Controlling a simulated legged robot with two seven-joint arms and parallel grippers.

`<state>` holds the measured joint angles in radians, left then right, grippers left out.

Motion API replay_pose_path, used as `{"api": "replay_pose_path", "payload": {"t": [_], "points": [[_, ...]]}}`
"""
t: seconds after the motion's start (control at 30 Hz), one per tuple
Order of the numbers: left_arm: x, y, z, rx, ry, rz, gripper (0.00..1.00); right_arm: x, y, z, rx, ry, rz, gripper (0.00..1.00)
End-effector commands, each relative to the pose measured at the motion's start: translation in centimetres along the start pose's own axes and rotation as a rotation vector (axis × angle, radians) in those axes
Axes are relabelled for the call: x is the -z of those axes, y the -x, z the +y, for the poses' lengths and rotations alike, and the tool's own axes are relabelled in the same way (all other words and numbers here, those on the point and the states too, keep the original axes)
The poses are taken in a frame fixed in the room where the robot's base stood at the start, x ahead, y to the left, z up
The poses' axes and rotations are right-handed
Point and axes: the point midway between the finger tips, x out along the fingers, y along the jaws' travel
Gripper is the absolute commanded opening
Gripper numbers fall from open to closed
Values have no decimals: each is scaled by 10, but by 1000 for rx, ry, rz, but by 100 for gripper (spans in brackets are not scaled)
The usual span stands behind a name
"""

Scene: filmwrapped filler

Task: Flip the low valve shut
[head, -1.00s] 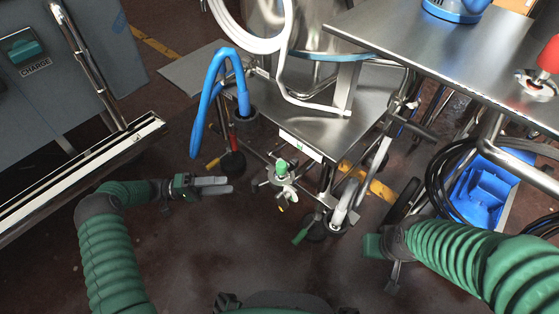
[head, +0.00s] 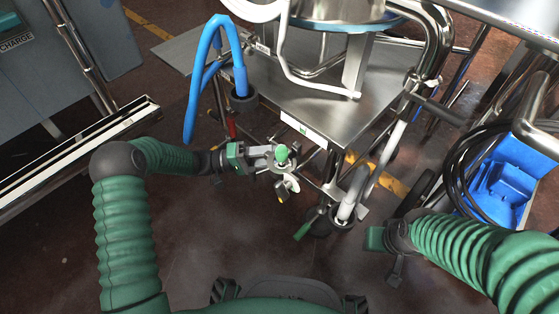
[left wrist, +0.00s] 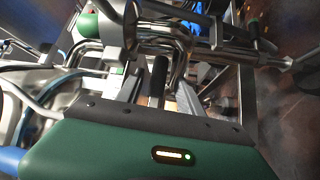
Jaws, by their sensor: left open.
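A metal valve assembly with a green knob (head: 281,153) sits low at the front of the steel cart. The knob also shows at the top left of the left wrist view (left wrist: 108,8). My left gripper (head: 266,155) is open right beside the assembly, its fingers pointing right at the knob. In the left wrist view a dark bar (left wrist: 159,76) shows between the open fingers (left wrist: 160,92); I cannot tell whether they touch it. A green lever (head: 305,228) sits lower right by the cart's foot. My right gripper (head: 393,262) hangs at the right, its opening unclear.
The steel cart (head: 315,100) carries a vessel and a white hose (head: 315,90). A blue hose (head: 195,95) loops down at its left. Black cables (head: 455,170) and a blue bin (head: 505,175) are at the right. A grey cabinet (head: 95,30) stands at the left. The near floor is clear.

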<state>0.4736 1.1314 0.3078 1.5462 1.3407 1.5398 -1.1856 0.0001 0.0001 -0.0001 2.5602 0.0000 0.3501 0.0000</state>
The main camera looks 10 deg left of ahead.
Motion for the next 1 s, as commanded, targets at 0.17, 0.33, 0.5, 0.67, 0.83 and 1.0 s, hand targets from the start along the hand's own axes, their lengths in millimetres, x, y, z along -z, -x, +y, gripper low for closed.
{"api": "replay_pose_path", "payload": {"t": [0.17,0.33,0.5,0.67,0.83,1.0], "points": [[0,-7,1,0,0,-1,44,-1,-3,0,0,0,0,36],[0,-7,1,0,0,-1,43,0,-3,0,0,0,0,36],[0,-7,1,0,0,-1,21,0,-3,0,0,0,0,36],[0,-7,0,1,1,0,0,0,-3,0,0,0,0,36],[0,-7,0,1,1,0,0,-1,-3,0,0,0,0,36],[0,-6,0,2,2,0,0,-1,-3,0,0,0,0,36]]}}
